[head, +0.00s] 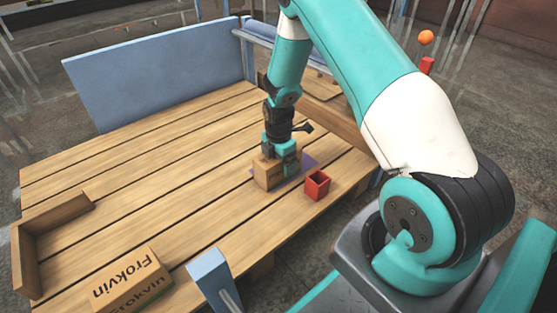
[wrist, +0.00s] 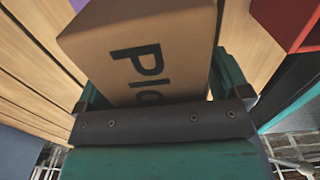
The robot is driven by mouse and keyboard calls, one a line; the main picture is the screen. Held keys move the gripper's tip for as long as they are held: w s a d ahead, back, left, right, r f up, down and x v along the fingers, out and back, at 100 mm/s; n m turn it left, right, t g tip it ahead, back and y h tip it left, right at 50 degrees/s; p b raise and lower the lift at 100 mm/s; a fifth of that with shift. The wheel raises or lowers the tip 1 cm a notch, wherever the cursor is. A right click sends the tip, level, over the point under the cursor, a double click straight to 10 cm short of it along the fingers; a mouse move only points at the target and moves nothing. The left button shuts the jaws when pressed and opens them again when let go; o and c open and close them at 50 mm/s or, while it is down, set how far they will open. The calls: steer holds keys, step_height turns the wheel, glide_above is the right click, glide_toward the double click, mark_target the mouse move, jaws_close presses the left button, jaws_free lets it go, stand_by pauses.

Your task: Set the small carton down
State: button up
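The small carton (head: 266,172) is a brown box at the middle right of the wooden table, at the edge of a purple patch (head: 303,160). In the wrist view the carton (wrist: 140,40) fills the top middle, with dark letters beginning "Plo" on its face. My gripper (head: 283,160) comes down on it from above, with a finger on each side of it. In the wrist view my gripper (wrist: 160,105) looks shut on the carton. The carton's underside is hidden, so I cannot tell whether it touches the table.
An open red box (head: 317,184) stands just right of the carton. A larger carton marked "Frokvin" (head: 133,284) lies at the front left. A wooden corner ledge (head: 58,217) is at the left edge. A blue panel (head: 160,65) stands behind. The table's middle left (head: 160,180) is clear.

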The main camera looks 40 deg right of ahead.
step_height(320, 180, up, 12)
steer(key=p, duration=0.8)
steer(key=s+a+r+m+y, duration=0.1)
steer(key=s+a+r+m, duration=0.15)
steer(key=a+r, duration=0.5)
steer(key=s+a+r+m+y, duration=0.1)
steer(key=s+a+r+m, duration=0.15)
steer(key=a+r, duration=0.5)
steer(key=s+a+r+m, duration=0.2)
steer(key=s+a+r, duration=0.1)
steer(key=s, duration=0.3)
steer(key=s+a+r+m+y, duration=0.1)
steer(key=s+a+r+m, duration=0.1)
steer(key=s+r, duration=0.3)
steer(key=s+a+r+m+y, duration=0.1)
steer(key=s+a+r, duration=0.3)
steer(key=s, duration=0.4)
steer(key=shift+s+r+m, duration=0.3)
steer(key=shift+r+m, duration=0.25)
steer(key=shift+m, duration=0.15)
steer(key=shift+a, duration=0.1)
